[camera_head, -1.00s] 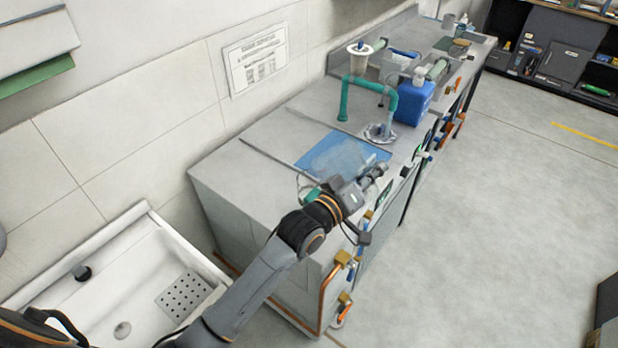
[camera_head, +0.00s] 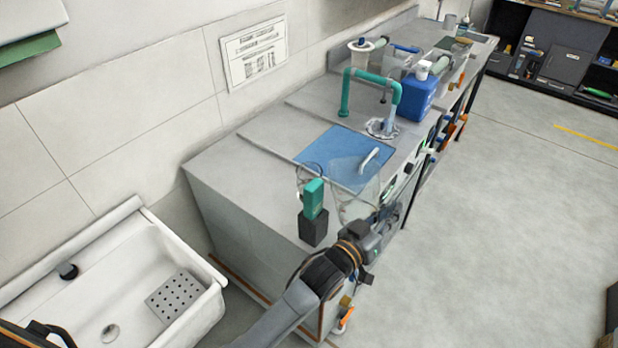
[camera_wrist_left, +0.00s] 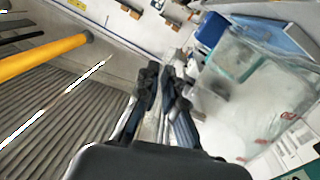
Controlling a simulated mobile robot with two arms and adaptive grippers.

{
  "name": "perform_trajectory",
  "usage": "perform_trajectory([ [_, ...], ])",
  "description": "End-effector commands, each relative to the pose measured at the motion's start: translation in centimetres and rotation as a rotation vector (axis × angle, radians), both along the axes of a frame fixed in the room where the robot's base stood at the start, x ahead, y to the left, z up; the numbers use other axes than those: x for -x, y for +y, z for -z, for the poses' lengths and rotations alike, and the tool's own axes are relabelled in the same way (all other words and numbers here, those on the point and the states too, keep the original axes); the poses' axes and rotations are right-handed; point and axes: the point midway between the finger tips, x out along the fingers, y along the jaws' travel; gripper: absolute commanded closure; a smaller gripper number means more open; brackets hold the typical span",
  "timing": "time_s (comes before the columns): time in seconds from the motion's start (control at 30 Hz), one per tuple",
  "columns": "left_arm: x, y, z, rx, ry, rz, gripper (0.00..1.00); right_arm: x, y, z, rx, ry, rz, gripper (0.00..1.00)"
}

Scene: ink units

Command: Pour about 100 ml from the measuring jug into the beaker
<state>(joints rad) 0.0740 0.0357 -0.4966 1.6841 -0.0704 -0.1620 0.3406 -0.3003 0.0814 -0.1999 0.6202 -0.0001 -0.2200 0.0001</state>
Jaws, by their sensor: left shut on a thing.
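My left gripper (camera_head: 376,222) is shut on the clear measuring jug (camera_head: 352,203) at its right side, near the front edge of the bench. The jug also fills the right of the left wrist view (camera_wrist_left: 262,110), with small red marks on its wall. The left fingers (camera_wrist_left: 166,85) are close together beside it there. A pale curved piece shows behind the jug, over the blue mat (camera_head: 325,145). I cannot make out the beaker surely; clear outlines overlap around the jug. Any liquid level is hard to tell. My right gripper is not in view.
A green piece on a dark block (camera_head: 314,228) stands left of the jug. Behind the mat are a teal pipe (camera_head: 346,95) and a blue container (camera_head: 415,98). A white sink (camera_head: 130,275) is at left. Bare bench top lies left of the mat.

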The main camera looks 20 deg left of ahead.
Motion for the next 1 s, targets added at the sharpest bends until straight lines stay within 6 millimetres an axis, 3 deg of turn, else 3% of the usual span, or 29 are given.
perform_trajectory([
  [0.1,0.1,-0.2,2.2,-0.030,-0.017,0.001,1.00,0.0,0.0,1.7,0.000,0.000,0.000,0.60],
  [0.4,0.4,-0.8,5.0,-0.154,-0.083,0.001,1.00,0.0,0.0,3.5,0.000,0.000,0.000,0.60],
  [1.0,0.5,-1.0,5.5,-0.220,-0.119,0.000,1.00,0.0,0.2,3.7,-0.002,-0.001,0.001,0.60],
])
